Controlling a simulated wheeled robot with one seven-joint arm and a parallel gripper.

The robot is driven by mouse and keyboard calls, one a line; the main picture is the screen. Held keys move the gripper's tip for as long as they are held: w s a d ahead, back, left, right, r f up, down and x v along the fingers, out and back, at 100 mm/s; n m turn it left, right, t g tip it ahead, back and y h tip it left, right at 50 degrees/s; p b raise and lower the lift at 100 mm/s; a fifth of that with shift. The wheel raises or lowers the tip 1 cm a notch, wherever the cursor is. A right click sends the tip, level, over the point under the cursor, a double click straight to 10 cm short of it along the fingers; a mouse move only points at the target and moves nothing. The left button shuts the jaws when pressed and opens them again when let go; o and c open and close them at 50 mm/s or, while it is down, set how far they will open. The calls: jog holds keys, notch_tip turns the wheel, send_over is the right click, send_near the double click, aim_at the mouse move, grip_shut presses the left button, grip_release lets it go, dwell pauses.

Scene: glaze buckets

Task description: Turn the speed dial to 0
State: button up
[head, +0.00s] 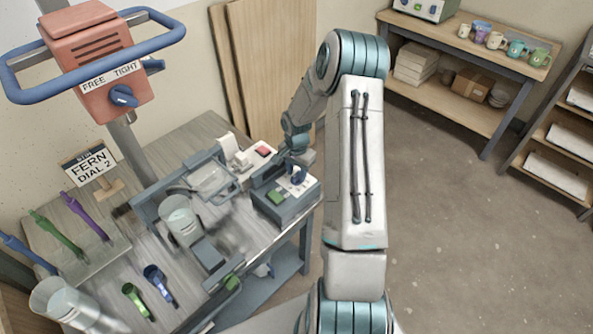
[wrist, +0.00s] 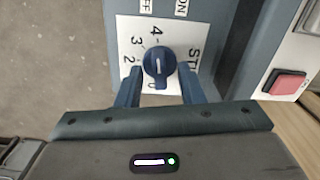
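The speed dial (wrist: 158,67) is a dark blue round knob with a white mark, on a white plate (wrist: 125,28) printed with numbers including 2, 3 and 4. A 0 shows partly below the knob. The mark runs roughly up and down the picture; I cannot tell which end points. In the head view the dial (head: 298,176) sits on a grey-blue control box (head: 287,211). My gripper (wrist: 160,70) is open, with one finger on each side of the knob and small gaps visible. In the head view my gripper (head: 298,152) is partly hidden.
A green button (head: 276,198) is on the same box. A red button (head: 262,150) is on a unit behind it. Floor right of the bench is clear.

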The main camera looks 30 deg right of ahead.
jog(key=shift+f, duration=0.1)
grip_shut()
